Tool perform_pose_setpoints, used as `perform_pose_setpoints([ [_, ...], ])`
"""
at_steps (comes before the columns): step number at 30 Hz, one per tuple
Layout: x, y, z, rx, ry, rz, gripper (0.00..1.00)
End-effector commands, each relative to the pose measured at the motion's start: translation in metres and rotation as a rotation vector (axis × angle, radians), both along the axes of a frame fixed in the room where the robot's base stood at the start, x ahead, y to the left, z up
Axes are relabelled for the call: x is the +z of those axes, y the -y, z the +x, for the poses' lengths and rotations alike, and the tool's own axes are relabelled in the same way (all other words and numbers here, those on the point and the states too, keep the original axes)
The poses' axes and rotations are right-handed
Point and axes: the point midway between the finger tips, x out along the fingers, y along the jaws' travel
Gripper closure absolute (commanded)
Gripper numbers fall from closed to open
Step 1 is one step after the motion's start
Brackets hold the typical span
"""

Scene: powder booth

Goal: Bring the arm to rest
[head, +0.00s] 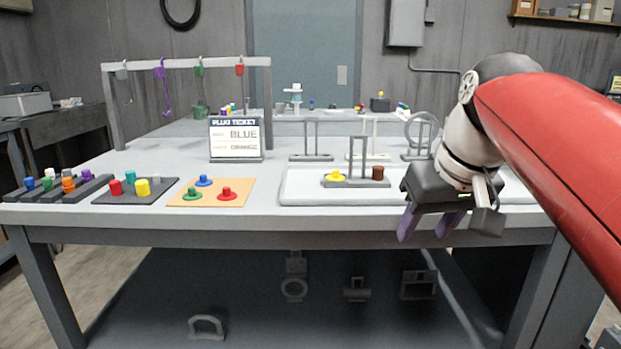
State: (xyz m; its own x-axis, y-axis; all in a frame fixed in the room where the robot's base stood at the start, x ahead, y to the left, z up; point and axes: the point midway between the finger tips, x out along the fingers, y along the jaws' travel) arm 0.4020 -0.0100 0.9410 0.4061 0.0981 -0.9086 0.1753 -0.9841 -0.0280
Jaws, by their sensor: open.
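My gripper (427,226) is at the right in the head view, at the front edge of the grey workbench (130,216). Its two purple fingers point down, apart from each other, with nothing between them. My red arm (555,135) reaches in from the right edge, bent down at the white wrist. The gripper hides the right part of a white tray (305,198). In that tray a grey frame fixture (357,182) stands with a yellow plug (335,176) and a brown plug (377,173).
An orange board (211,204) holds blue, green and red plugs. A dark board (135,199) and a stepped rack (58,194) hold coloured plugs at the left. A hanging rail (190,63) stands behind. Grey fixtures lie on the lower shelf.

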Motion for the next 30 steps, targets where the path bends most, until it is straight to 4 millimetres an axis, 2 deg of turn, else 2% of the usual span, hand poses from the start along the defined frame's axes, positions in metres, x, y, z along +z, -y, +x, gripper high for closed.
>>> perform_pose_setpoints([
  [1,-0.018,-0.002,-0.015,-0.018,0.003,0.001,0.53],
  [9,-0.135,-0.009,-0.085,-0.128,0.041,-0.01,0.53],
  [12,-0.172,-0.01,-0.105,-0.152,0.053,-0.017,0.53],
  [15,-0.196,-0.01,-0.118,-0.168,0.062,-0.02,0.53],
  [20,-0.212,-0.01,-0.126,-0.178,0.065,-0.023,0.53],
  [30,-0.212,-0.01,-0.126,-0.178,0.064,-0.023,0.53],
])
